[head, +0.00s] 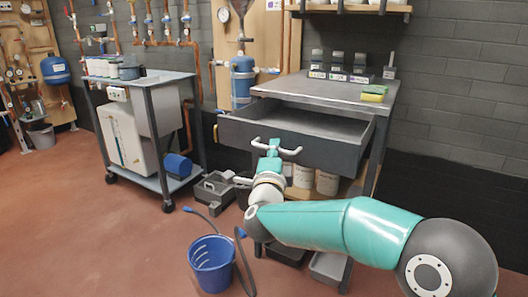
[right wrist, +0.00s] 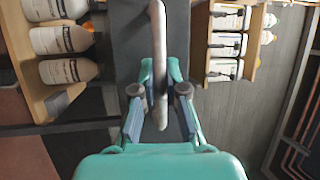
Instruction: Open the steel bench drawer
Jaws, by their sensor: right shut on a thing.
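The steel bench (head: 345,90) stands against the back wall. Its dark grey drawer (head: 335,153) is pulled well out from under the top, and its visible interior looks empty. The pale bar handle (head: 289,151) is on the drawer front. My right gripper (head: 272,147) is shut on this handle from the front. In the right wrist view the handle (right wrist: 158,45) passes between the two fingers of the gripper (right wrist: 159,98), with part of the drawer front behind it. My left gripper is not in view.
White containers (head: 327,182) stand on the shelf below the drawer. A blue bucket (head: 211,268) with a hose is on the floor in front. A wheeled cart (head: 148,83) stands to the left. A sponge (head: 373,93) lies on the bench top.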

